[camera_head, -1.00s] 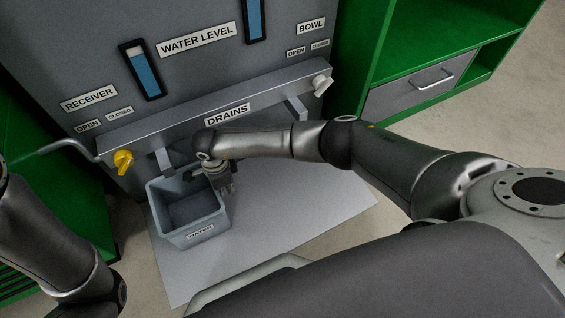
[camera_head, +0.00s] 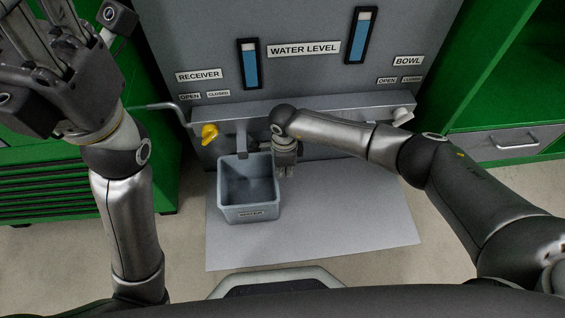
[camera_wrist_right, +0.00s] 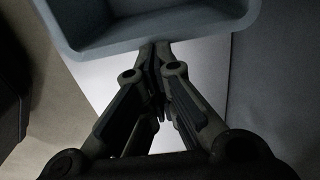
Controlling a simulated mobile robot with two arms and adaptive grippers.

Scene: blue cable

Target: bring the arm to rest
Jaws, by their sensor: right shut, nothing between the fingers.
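My right arm reaches in from the right in the head view. Its gripper (camera_head: 287,172) points down just right of the grey bin (camera_head: 248,213). In the right wrist view its fingers (camera_wrist_right: 157,65) are together with nothing between them, close to the bin's rim (camera_wrist_right: 160,42); I cannot tell whether they touch it. My left arm rises at the left of the head view, with its gripper (camera_head: 50,55) large and near the camera. The left fingertips are partly cut off by the top edge, so their opening is unclear.
The bin stands on a pale sheet (camera_head: 340,235) below the grey water panel (camera_head: 305,75). A yellow knob (camera_head: 209,133) and a white knob (camera_head: 402,115) sit on the panel's ledge. Green cabinets (camera_head: 155,75) flank it; the sheet's right part is clear.

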